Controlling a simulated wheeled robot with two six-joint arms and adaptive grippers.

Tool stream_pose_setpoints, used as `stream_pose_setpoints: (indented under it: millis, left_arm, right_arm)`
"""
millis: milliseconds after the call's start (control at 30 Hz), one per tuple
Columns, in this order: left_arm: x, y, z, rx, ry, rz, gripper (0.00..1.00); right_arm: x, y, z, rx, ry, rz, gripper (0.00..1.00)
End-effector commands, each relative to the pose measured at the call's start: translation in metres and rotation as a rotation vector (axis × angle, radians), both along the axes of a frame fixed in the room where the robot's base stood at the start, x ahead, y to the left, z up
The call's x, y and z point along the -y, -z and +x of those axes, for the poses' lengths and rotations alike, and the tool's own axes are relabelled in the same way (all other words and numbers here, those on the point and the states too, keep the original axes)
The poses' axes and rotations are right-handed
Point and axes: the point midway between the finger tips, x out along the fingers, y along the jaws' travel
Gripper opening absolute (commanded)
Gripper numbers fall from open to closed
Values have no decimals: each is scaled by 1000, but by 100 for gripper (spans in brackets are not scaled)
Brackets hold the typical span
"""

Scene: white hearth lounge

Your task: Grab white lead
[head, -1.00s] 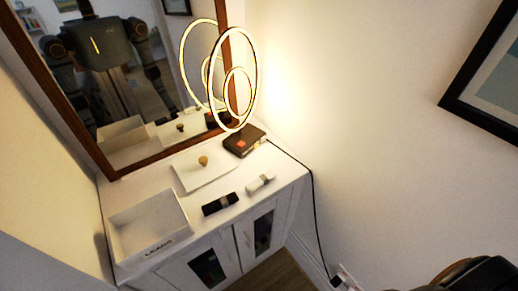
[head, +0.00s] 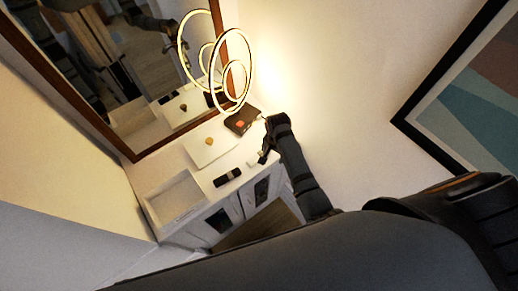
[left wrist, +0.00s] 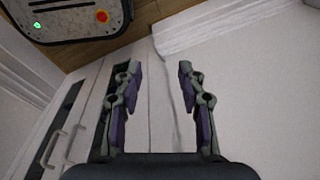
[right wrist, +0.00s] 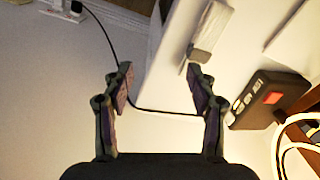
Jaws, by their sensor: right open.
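The white lead (head: 254,161), a pale bundle with a grey band, lies on the white cabinet top at its right end, partly hidden by my right gripper (head: 265,156). In the right wrist view the white lead (right wrist: 212,35) lies just beyond the right-hand fingertip. My right gripper (right wrist: 158,70) is open, with nothing held between its fingers. A dark lead (head: 227,177) lies to the left of the white one. My left gripper (left wrist: 160,68) is open and empty in front of the cabinet side; it is not clear in the head view.
A white tray (head: 160,222) and a flat white board (head: 222,150) with a small knob stand on the cabinet. A dark box (head: 240,121) sits beside the ring lamp (head: 250,65). A mirror (head: 125,148) stands behind.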

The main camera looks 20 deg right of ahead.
Motion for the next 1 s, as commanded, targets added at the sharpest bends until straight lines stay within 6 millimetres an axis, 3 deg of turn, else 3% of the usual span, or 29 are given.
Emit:
stream_pose_setpoints:
  millis: [133, 333, 467, 700, 1000]
  left_arm:
    - [0, -11, -10, -16, 0, 0, 40]
    - [0, -14, -13, -20, -1, 1, 40]
    - [0, -13, -12, -20, -1, 1, 40]
    - [0, -12, -13, -20, -1, 1, 40]
    - [0, -4, -12, -19, 0, 1, 40]
  right_arm:
    - [-25, -33, 29, -39, 168, 26, 58]
    - [-38, -50, 42, -66, 274, 33, 58]
    - [-38, -40, 42, -69, 276, 31, 58]
    - [-38, -1, 42, -67, 275, 32, 58]
    - [-39, 12, 43, -64, 274, 33, 58]
